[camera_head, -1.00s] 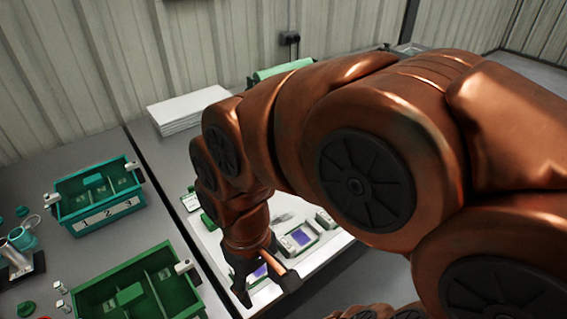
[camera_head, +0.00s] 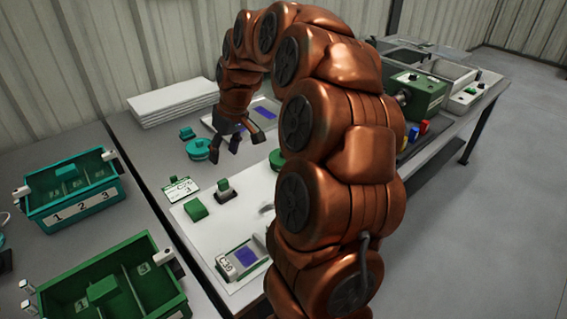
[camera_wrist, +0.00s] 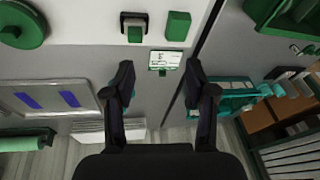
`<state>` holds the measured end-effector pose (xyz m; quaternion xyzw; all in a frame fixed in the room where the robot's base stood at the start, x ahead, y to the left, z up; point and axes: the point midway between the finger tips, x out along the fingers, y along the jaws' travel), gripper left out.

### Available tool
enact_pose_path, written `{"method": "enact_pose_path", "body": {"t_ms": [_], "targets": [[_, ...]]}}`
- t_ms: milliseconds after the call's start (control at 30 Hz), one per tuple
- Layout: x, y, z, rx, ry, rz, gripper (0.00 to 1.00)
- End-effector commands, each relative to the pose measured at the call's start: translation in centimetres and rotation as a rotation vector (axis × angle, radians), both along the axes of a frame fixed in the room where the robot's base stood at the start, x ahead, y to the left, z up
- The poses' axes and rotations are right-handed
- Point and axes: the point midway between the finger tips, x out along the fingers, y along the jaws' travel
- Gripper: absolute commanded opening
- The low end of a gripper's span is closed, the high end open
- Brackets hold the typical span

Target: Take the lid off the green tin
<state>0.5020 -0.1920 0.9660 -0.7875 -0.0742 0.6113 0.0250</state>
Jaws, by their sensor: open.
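A round green tin (camera_head: 277,158) stands on the white bench, partly hidden behind my arm in the head view. What looks like the same round green thing (camera_wrist: 20,24) is at the upper left of the wrist view, cut off by the edge, with a small knob on top. My gripper (camera_head: 238,146) points down, open and empty, above the bench to the left of the green tin. In the wrist view its fingers (camera_wrist: 160,72) are spread with nothing held. A teal round tin (camera_head: 198,149) is just left of my gripper in the head view.
A stamp-like block (camera_head: 225,191), a green block (camera_head: 195,209) and a label card (camera_head: 181,189) lie on the bench. A teal crate (camera_head: 84,205) and a green crate (camera_head: 150,300) stand to the left. White sheets (camera_head: 172,100) are stacked at the back.

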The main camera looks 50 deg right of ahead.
Motion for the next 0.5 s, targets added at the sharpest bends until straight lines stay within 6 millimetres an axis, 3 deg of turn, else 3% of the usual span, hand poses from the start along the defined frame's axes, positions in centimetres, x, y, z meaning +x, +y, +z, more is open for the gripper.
{"method": "enact_pose_path", "body": {"t_ms": [33, 233, 400, 500], "targets": [[0.9, -2.3, -1.4, -0.001, -0.015, -0.019, 0.56], [2.8, -11.7, -4.6, -0.034, -0.08, -0.087, 0.56], [2.6, -19.6, -7.5, -0.078, -0.115, -0.147, 0.56], [1.9, -23.2, -9.0, -0.098, -0.123, -0.174, 0.56]]}}
